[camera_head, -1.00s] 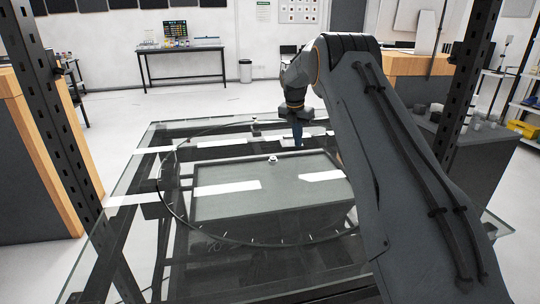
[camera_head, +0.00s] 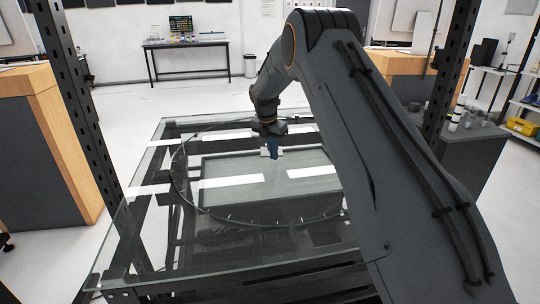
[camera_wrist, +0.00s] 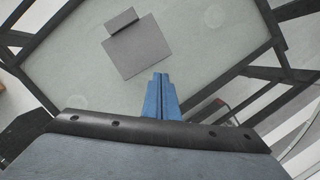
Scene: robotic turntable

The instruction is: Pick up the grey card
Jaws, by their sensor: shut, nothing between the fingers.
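In the wrist view, a grey square card (camera_wrist: 138,48) lies over the pale panel of the turntable, with a smaller grey piece (camera_wrist: 121,21) against its far edge. I cannot tell whether that piece is part of the card. My gripper (camera_wrist: 160,76) has its blue fingers together and empty, just below and right of the card in the picture, apart from it. In the head view, my gripper (camera_head: 273,156) hangs over the middle of the turntable (camera_head: 225,203). A small light thing beside its fingers is too small to make out and partly hidden by them.
The turntable has a glass top (camera_head: 135,225) with a dark ring and frame around it. Dark uprights (camera_head: 75,110) stand at left and right. A wood-topped cabinet (camera_head: 50,150) is at left. The floor behind is clear up to a far table (camera_head: 185,43).

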